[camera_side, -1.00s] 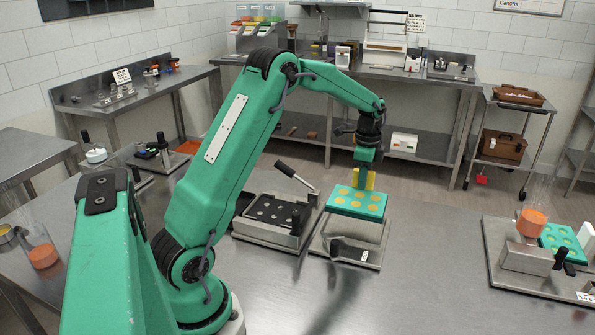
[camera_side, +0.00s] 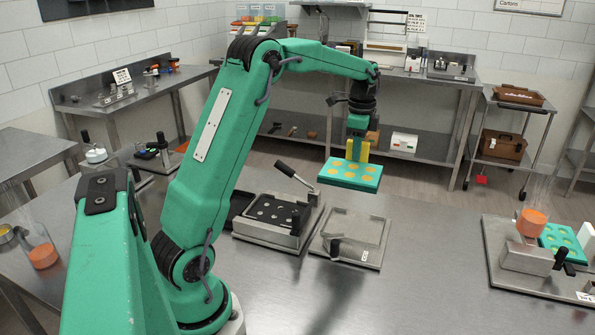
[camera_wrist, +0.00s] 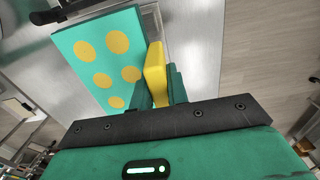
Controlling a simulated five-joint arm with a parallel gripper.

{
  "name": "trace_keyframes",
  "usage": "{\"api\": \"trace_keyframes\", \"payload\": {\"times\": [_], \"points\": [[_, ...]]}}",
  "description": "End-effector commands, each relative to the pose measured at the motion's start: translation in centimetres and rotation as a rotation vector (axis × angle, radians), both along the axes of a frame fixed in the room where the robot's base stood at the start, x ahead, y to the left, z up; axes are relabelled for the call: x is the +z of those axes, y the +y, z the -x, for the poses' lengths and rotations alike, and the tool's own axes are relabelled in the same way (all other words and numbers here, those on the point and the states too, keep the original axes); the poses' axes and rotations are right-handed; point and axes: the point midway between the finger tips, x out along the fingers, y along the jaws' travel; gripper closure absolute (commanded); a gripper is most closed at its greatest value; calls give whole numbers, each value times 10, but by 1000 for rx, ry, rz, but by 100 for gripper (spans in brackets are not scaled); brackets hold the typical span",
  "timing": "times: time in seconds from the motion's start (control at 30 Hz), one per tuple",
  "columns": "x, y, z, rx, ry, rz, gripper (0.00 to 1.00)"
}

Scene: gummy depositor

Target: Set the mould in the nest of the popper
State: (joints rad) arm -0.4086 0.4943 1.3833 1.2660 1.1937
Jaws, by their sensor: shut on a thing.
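The mould is a teal slab (camera_side: 348,184) with several round yellow cavities and a yellow tab (camera_side: 357,151) at its edge. My gripper (camera_side: 357,141) is shut on that tab and holds the mould roughly level, raised above the bench. In the wrist view the tab (camera_wrist: 155,75) stands between my green fingers, with the mould (camera_wrist: 103,62) beyond. The machine with a black plate of several light spots and a lever, which looks like the popper (camera_side: 275,216), stands left of the mould. Its nest shows no mould.
A flat steel plate with a dark handle (camera_side: 352,240) lies empty right of the popper. At the right, another steel station (camera_side: 525,258) holds an orange-filled hopper and a second teal mould (camera_side: 562,242). The bench (camera_side: 400,285) is clear in front.

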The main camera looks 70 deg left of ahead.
Motion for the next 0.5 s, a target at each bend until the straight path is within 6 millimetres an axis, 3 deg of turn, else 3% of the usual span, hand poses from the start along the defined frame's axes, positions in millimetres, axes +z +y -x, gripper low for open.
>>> {"api": "trace_keyframes", "payload": {"times": [0.27,0.5], "points": [[2,39,42,6,-1,0,100],[2,80,102,7,-2,-1,100]]}}
